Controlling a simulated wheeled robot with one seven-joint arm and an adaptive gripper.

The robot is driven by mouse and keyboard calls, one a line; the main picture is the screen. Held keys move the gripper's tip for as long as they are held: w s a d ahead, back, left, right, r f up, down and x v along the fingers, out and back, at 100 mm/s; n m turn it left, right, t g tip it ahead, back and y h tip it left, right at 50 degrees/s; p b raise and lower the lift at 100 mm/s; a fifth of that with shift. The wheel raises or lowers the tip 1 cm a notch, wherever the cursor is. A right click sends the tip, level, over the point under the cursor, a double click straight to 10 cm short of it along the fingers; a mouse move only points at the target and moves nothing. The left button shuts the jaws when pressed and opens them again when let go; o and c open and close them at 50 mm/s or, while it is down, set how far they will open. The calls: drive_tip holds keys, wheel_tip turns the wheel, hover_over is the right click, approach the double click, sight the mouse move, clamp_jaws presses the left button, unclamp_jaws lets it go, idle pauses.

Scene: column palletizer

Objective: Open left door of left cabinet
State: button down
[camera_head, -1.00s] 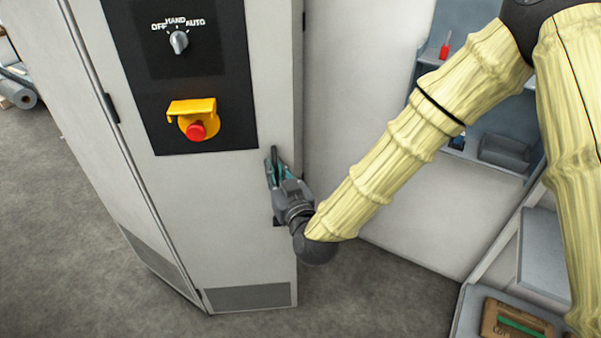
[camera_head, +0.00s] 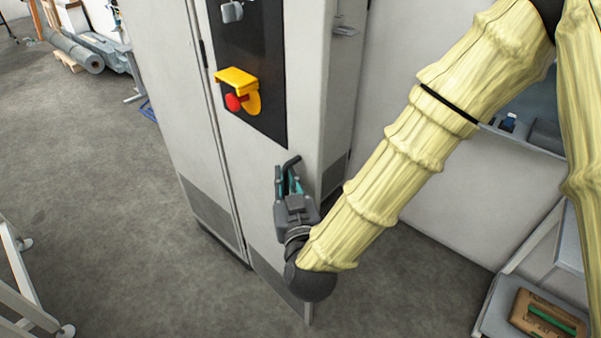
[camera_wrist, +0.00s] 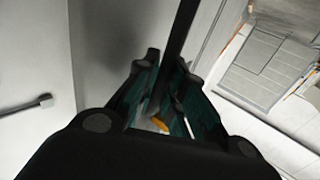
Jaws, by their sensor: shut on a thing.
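The tall light-grey cabinet (camera_head: 165,90) stands at the centre of the head view. Its door (camera_head: 262,185) carries a black panel with a yellow and red stop button. The door appears swung outward, its right edge towards me. A grey face with a dark grille shows behind that edge. My gripper (camera_head: 289,182) is at the door's right side, shut on the black handle (camera_head: 291,162). In the wrist view the dark handle bar (camera_wrist: 181,38) runs up from between the teal fingers. My gripper hides the handle's lower part.
White shelving with a cardboard box (camera_head: 547,318) is at the lower right. A white metal frame (camera_head: 22,275) stands at the lower left. Grey rolls (camera_head: 72,48) lie at the far left. Grey floor between the frame and cabinet is clear.

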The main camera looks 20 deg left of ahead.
drive_tip(key=shift+s+a+r+m+t+h, duration=0.1)
drive_tip(key=shift+s+a+m+t+h, duration=0.2)
drive_tip(key=shift+s, duration=0.25)
drive_tip(key=shift+s+a+m+t+h, duration=0.2)
drive_tip(key=shift+s+a+h, duration=0.2)
drive_tip(key=shift+s, duration=0.15)
drive_tip(key=c, duration=1.5)
unclamp_jaws()
drive_tip(key=shift+s, duration=0.15)
drive_tip(key=shift+v, duration=3.7)
